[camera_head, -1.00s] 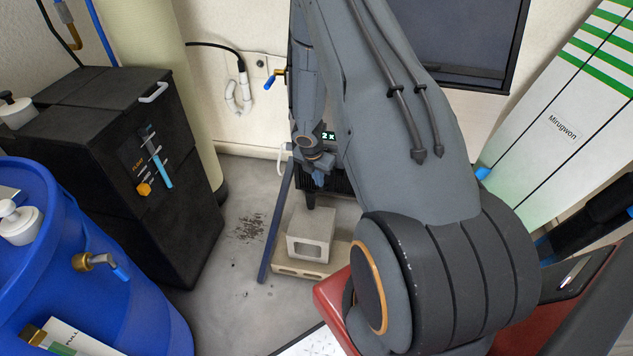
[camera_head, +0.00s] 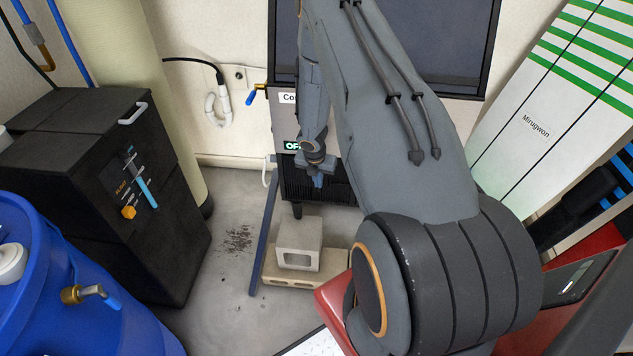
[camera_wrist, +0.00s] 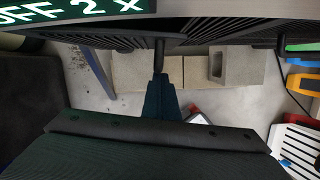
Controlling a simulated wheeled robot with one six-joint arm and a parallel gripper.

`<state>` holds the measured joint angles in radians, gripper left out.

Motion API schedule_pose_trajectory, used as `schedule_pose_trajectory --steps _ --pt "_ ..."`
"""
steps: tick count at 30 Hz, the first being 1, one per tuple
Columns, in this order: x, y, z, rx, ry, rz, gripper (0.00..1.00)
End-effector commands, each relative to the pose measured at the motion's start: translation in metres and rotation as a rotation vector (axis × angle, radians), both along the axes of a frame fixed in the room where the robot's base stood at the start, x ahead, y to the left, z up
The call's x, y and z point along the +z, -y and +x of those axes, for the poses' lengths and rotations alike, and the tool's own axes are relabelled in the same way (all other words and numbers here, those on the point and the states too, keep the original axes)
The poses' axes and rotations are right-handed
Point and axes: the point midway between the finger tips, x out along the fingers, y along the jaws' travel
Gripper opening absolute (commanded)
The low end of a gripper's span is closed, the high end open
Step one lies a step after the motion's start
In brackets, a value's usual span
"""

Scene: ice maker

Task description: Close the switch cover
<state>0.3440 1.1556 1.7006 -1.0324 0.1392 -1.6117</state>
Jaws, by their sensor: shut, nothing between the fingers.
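The ice maker stands behind my arm in the head view, with a lit display (camera_head: 291,146) reading "OF" and a dark grille (camera_head: 330,190) below. The display also shows at the top left of the wrist view (camera_wrist: 70,10), reading "OFF 2 x". My gripper (camera_head: 318,181) hangs in front of the grille. In the wrist view my gripper (camera_wrist: 160,80) is shut and empty, its tip close to a dark vertical post (camera_wrist: 159,52) under the machine's edge; I cannot tell whether they touch. I cannot make out the switch or its cover; my arm hides part of the front.
A grey concrete block (camera_head: 299,243) sits on a pale base (camera_head: 290,279) below. A blue upright bar (camera_head: 262,235) is to its left. A black cabinet (camera_head: 95,190) and a blue barrel (camera_head: 60,285) stand at the left.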

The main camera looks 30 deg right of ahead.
Motion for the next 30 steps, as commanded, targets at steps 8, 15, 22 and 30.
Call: schedule_pose_trajectory --steps 8,15,22,30 --pt "0.000 0.000 0.000 -0.001 0.000 0.000 0.00" --pt "-0.001 -0.003 -0.004 -0.002 0.000 0.000 0.00" --pt "-0.003 -0.007 -0.016 -0.012 0.000 0.000 0.00" --pt "0.007 -0.016 -0.026 -0.014 0.002 0.000 0.00"
